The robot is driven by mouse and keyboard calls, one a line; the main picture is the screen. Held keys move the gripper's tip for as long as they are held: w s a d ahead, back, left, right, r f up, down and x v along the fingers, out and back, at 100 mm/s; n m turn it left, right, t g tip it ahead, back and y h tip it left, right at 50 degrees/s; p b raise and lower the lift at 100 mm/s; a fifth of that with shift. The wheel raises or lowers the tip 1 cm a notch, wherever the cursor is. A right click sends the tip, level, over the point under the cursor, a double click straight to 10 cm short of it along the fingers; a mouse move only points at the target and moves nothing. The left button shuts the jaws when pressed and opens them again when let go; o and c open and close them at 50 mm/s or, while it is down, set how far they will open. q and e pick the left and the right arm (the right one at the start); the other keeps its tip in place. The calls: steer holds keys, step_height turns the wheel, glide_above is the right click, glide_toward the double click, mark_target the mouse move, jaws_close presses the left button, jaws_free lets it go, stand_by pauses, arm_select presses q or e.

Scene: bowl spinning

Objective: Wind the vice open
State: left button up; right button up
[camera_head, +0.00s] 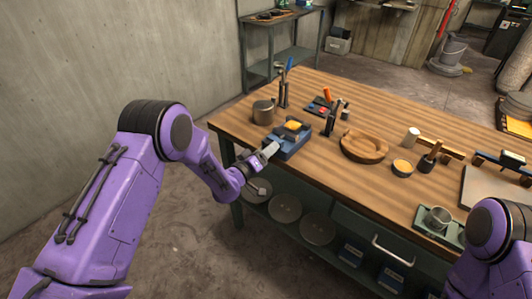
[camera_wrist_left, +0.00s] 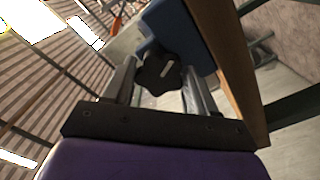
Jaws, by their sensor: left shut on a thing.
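The blue vice (camera_head: 291,146) stands at the near left edge of the wooden workbench (camera_head: 330,165), with a yellow piece (camera_head: 293,125) at its top. In the left wrist view its blue body (camera_wrist_left: 180,28) fills the upper middle. A black lobed knob (camera_wrist_left: 160,72) sits on the vice's near side. My left gripper (camera_head: 268,151) reaches in from the left, at the bench edge. In the wrist view its two fingers (camera_wrist_left: 158,84) are closed on either side of the knob. The knob is hidden in the head view. Only part of my right arm shows, at the lower right.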

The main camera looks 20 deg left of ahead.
arm_select(q)
steer(key=shift+n+b, duration=8.8)
steer(key=shift+n, duration=6.6)
steer(key=o, duration=1.1)
steer(key=shift+c, duration=0.2)
